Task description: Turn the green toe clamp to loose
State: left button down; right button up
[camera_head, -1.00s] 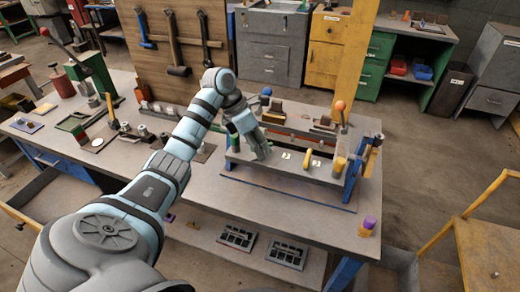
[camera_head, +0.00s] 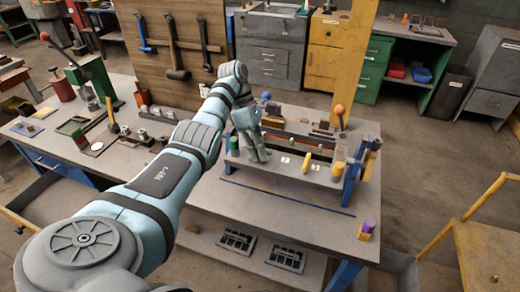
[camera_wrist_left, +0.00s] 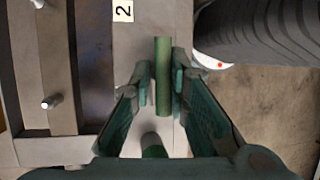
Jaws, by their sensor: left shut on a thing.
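The green toe clamp (camera_wrist_left: 163,62) shows in the left wrist view as a narrow green bar running up and down the picture. The fingertips of my left gripper (camera_wrist_left: 163,86) stand on either side of it, shut on it. In the head view my left gripper (camera_head: 258,151) reaches down over the fixture's front ledge and hides the green clamp there. A yellow clamp (camera_head: 306,160) sits further right on the same ledge. My right gripper is not in view.
The fixture (camera_head: 290,177) has a blue end frame and an orange-ball lever (camera_head: 340,109) at its right. A green cylinder (camera_head: 234,145) stands left of my gripper. A purple-topped block (camera_head: 367,229) stands near the bench's front right corner. Bare bench lies in front.

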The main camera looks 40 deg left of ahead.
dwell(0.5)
pick_arm(q)
jog(key=c, duration=1.6)
grip_release()
jog(key=shift+s, duration=0.1)
